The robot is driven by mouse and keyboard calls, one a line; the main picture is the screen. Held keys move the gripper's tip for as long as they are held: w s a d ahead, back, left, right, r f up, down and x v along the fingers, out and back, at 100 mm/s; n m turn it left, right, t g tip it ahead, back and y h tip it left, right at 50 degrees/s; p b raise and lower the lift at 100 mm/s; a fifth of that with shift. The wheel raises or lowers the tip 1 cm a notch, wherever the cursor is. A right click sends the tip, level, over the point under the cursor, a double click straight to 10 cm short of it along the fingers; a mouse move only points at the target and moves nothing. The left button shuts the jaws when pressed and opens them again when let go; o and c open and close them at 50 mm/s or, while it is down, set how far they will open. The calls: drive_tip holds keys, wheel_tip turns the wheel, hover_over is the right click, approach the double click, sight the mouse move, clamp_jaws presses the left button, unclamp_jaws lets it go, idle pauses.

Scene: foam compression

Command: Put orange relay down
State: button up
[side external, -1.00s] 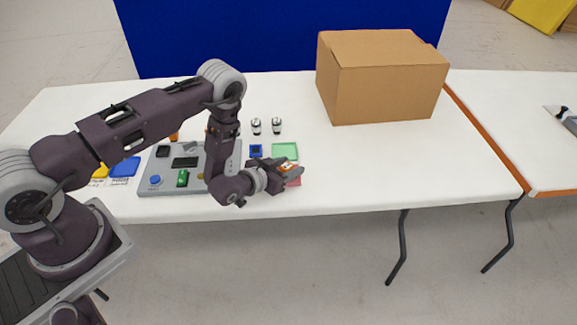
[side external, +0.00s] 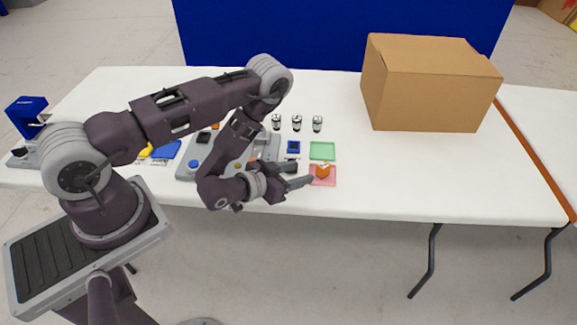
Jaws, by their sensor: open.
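The orange relay (side external: 323,171) rests on the pink square tray (side external: 327,181) near the front edge of the table. My gripper (side external: 306,175) is open and just left of the relay, with its fingers pointing at it. A small gap seems to show between the fingertips and the relay, though the view is too small to be sure. A green square tray (side external: 322,150) lies directly behind the pink one and looks empty.
A grey board (side external: 189,170) with parts lies left, partly hidden by my arm. A small blue part (side external: 293,147) and several small cylinders (side external: 297,122) stand behind. A large cardboard box (side external: 430,85) fills the back right. The table's front right is clear.

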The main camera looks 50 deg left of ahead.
drive_tip(key=w+r+g, duration=0.2)
drive_tip(key=w+r, duration=0.4)
drive_tip(key=r, duration=0.3)
drive_tip(key=s+r+g, duration=0.1)
drive_tip(key=s+r, duration=0.2)
drive_tip(key=r, duration=0.4)
drive_tip(key=s+r+g, duration=0.1)
drive_tip(key=s+r, duration=0.1)
drive_tip(key=r, duration=0.6)
drive_tip(key=s+r+g, duration=0.1)
drive_tip(key=s+r, duration=0.1)
drive_tip(key=s, duration=0.6)
drive_tip(key=s+d+r+g, duration=0.1)
drive_tip(key=s+r, duration=0.2)
drive_tip(key=s, duration=0.6)
drive_tip(key=s+d+r+g, duration=0.1)
drive_tip(key=s+r+g, duration=0.1)
drive_tip(key=s, duration=0.7)
drive_tip(key=shift+d+r, duration=0.25)
drive_tip(key=shift+r, duration=0.5)
